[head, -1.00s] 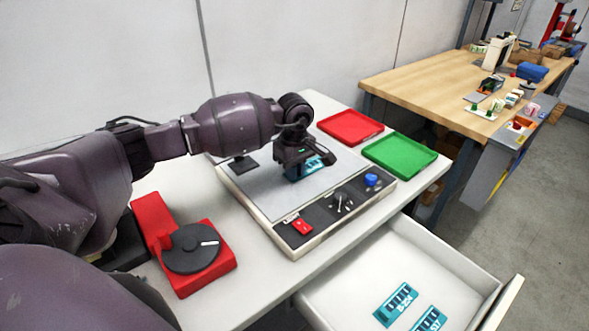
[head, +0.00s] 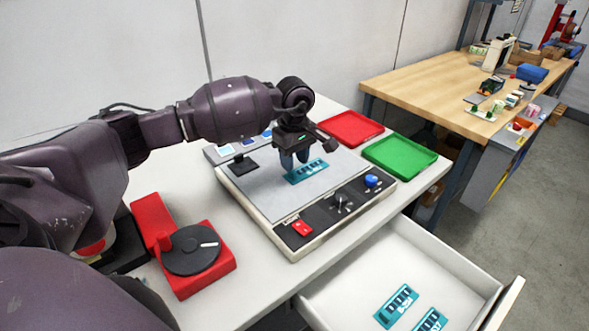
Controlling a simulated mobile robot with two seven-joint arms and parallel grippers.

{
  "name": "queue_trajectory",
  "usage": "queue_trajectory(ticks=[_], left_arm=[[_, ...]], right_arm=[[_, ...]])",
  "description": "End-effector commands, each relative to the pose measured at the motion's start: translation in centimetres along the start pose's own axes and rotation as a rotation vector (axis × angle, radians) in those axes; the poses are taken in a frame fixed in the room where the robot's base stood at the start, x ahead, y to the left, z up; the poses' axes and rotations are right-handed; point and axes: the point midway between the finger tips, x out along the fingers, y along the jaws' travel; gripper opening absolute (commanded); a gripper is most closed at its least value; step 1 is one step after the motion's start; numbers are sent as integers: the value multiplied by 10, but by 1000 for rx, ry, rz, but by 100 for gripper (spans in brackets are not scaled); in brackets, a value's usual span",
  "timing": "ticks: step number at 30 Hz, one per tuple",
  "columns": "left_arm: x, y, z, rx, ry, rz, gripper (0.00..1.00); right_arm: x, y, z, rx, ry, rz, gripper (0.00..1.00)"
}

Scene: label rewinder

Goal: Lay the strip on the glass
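A teal label strip (head: 308,172) with dark windows lies on the grey glass plate (head: 262,196) of the light-coloured machine. My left gripper (head: 295,161) is just above and behind the strip, its two fingers pointing down and parted, with no strip between them. Two more teal strips lie in the open drawer, one (head: 396,306) to the left of the other (head: 430,321). My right gripper is out of the picture.
The machine's front panel has a red switch (head: 302,228) and a blue knob (head: 371,180). A red tray (head: 349,128) and a green tray (head: 400,154) stand behind and right. A red device with a dark disc (head: 191,250) stands left. The open drawer (head: 345,292) juts out in front.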

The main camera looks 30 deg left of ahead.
Motion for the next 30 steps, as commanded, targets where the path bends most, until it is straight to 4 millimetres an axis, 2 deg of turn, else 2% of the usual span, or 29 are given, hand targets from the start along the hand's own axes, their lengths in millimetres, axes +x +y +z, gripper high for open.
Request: queue_trajectory(ticks=[1, 6, 12, 18, 30], left_arm=[[-11, 0, -1, 0, 2, 3, 38], [-44, 1, -1, 0, 2, 3, 38], [-70, 0, 0, 0, 0, 1, 38], [-80, 0, 0, 0, -1, 0, 38], [-81, 0, 0, 0, -1, 0, 38]], right_arm=[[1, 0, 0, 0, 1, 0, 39], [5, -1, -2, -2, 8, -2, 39], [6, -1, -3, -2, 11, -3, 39], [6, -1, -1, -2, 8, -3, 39], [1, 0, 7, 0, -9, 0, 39]])
